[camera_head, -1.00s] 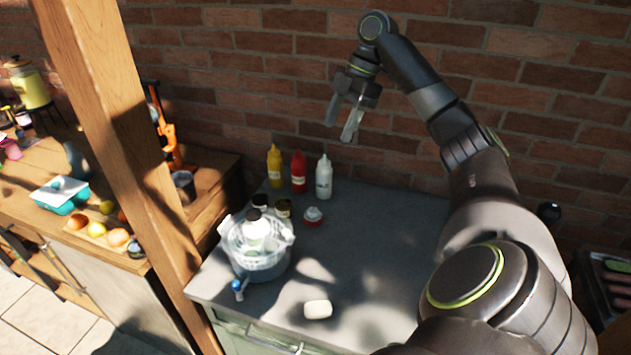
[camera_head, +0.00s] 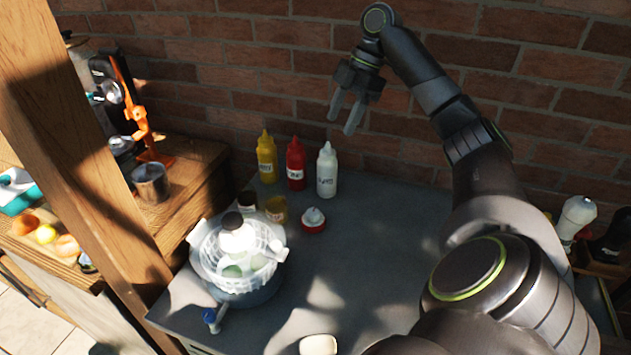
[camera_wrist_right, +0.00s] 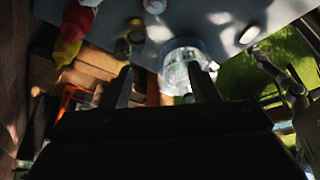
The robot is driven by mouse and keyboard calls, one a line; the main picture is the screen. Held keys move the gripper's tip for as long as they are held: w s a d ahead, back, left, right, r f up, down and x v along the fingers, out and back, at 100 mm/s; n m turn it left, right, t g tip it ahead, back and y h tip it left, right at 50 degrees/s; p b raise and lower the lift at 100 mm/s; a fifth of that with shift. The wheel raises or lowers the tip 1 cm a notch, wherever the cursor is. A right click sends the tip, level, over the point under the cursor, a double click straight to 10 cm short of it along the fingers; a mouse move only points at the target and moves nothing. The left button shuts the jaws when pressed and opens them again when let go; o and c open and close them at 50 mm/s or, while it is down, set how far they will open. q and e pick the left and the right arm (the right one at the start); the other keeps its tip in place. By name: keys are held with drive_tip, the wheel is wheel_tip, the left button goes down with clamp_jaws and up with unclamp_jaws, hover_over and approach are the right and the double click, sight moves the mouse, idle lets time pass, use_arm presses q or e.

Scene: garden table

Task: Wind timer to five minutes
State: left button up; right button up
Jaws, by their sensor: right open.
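The timer (camera_head: 313,221) is a small round thing with a red base and a white top. It stands on the grey table in front of the white bottle. In the right wrist view a small white round thing (camera_wrist_right: 155,5) at the top edge looks like it. My right gripper (camera_head: 345,120) is open and empty, high in front of the brick wall, above and behind the timer and well apart from it. Its two dark fingers (camera_wrist_right: 161,88) show in the right wrist view with nothing between them. My left gripper is not seen in the head view.
Yellow (camera_head: 267,157), red (camera_head: 296,164) and white (camera_head: 327,170) bottles stand behind the timer. Small jars (camera_head: 277,208) and a basin with a white basket (camera_head: 205,265) stand left of it. A white block (camera_head: 318,345) lies in front. The table's middle (camera_head: 365,260) is clear.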

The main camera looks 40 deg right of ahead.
drive_tip(key=b, duration=0.6)
approach(314, 212)
drive_tip(key=b+x, duration=0.3)
drive_tip(key=b, duration=0.8)
drive_tip(key=shift+w+f, duration=0.1)
drive_tip(key=shift+f, duration=0.2)
drive_tip(key=x, duration=0.3)
drive_tip(key=shift+w+a+f, duration=0.1)
drive_tip(key=shift+a+f, duration=0.1)
drive_tip(key=shift+f, duration=0.1)
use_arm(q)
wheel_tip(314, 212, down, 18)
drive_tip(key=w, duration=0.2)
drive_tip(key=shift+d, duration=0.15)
use_arm(e)
drive_tip(key=shift+x, duration=0.75)
drive_tip(key=shift+c, duration=0.2)
drive_tip(key=c, duration=0.9)
drive_tip(key=shift+c, duration=0.2)
